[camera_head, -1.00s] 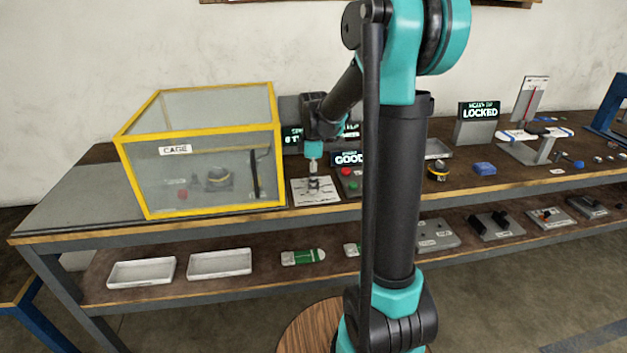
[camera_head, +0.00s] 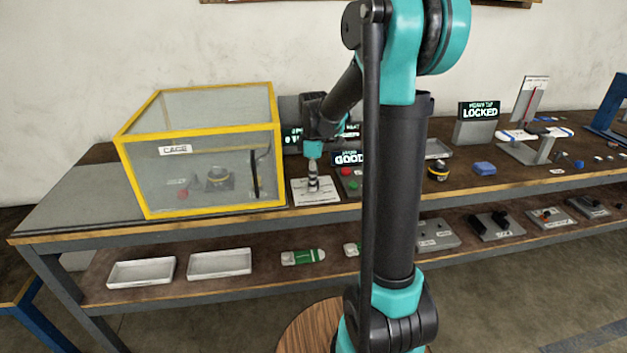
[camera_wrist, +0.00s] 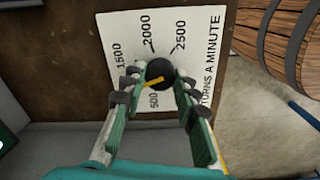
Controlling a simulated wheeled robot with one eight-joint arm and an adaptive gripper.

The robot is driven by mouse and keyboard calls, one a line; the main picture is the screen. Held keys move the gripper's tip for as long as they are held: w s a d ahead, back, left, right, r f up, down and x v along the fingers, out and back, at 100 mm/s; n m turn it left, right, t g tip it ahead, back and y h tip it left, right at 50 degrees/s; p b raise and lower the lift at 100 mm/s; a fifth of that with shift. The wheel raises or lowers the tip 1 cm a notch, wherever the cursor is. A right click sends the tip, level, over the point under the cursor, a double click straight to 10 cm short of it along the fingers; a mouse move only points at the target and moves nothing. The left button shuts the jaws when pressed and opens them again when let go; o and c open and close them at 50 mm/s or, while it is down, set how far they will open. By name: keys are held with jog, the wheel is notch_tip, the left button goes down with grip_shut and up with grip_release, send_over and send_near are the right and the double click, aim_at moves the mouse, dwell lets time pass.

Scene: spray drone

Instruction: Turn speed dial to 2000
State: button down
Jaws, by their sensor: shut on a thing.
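The speed dial is a black knob (camera_wrist: 160,73) with a yellow pointer on a white plate (camera_wrist: 215,45) printed 500, 1500, 2000, 2500 and "turns a minute". The pointer aims to the lower left in the wrist view, between the 500 and 1500 labels, toward my left finger. That finger hides the scale there. The 2000 label (camera_wrist: 147,30) is visible above the knob. My gripper (camera_wrist: 160,80) is shut on the knob, one finger on each side.
A yellow-framed cage (camera_head: 200,150) stands close left of the dial. A box with red and green buttons (camera_head: 351,184) and a "GOOD" display (camera_head: 348,158) are close right.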

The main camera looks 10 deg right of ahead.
jog(key=m, duration=0.9)
jog(key=shift+m, duration=0.3)
jog(key=m, duration=0.9)
dwell(0.4)
jog(key=c, duration=1.2)
grip_release()
jog(key=shift+o, duration=0.2)
jog(key=shift+r, duration=0.15)
notch_tip(320, 180, up, 12)
